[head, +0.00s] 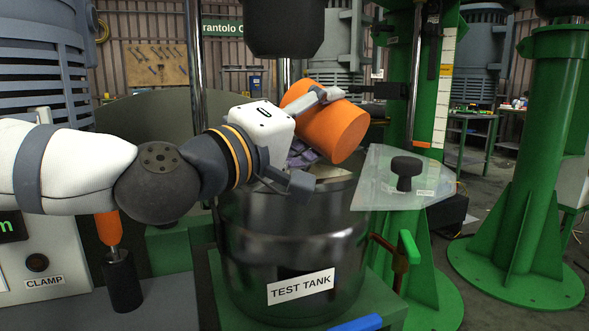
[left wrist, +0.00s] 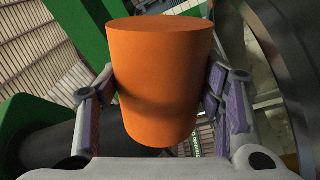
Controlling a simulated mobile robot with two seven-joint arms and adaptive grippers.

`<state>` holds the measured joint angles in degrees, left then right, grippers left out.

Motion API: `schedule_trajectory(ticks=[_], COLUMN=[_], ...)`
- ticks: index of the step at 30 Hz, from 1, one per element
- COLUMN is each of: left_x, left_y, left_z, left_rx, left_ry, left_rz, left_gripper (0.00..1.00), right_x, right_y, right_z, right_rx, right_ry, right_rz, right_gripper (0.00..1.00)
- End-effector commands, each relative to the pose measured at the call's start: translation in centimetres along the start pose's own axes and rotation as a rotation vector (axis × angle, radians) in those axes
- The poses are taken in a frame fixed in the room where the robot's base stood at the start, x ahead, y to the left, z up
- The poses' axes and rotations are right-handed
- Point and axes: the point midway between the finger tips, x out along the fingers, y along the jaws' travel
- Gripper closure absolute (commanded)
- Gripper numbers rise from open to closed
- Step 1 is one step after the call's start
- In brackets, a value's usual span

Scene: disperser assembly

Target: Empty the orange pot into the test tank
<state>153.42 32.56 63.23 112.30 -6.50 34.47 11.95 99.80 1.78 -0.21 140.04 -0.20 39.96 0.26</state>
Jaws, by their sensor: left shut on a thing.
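The orange pot (head: 335,128) is tilted over in the head view, above the mouth of the test tank (head: 300,245). Its closed base faces the lower right and its mouth is turned away, so I cannot see what is inside. My left gripper (head: 308,140) is shut on the pot and holds it over the tank's rim. In the left wrist view the pot (left wrist: 155,80) sits between the two fingers, with pads against its sides. The tank is a dark shiny cylinder with a "TEST TANK" label. My right gripper is not in view.
A clear lid with a black knob (head: 404,172) is at the tank's right. A dark mixer head (head: 284,28) and its shaft hang above the tank. A green column (head: 400,90) stands behind right.

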Motion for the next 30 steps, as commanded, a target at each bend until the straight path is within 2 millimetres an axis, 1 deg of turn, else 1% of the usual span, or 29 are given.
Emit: schedule_trajectory(ticks=[30], left_x=[0.03], left_y=[0.30], left_z=[-0.22], left_rx=[-0.043], left_ry=[0.007], left_rz=[0.002], left_gripper=[0.74], right_x=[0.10], right_y=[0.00], right_z=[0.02], right_rx=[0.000], right_ry=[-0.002], right_rz=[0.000], right_gripper=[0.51])
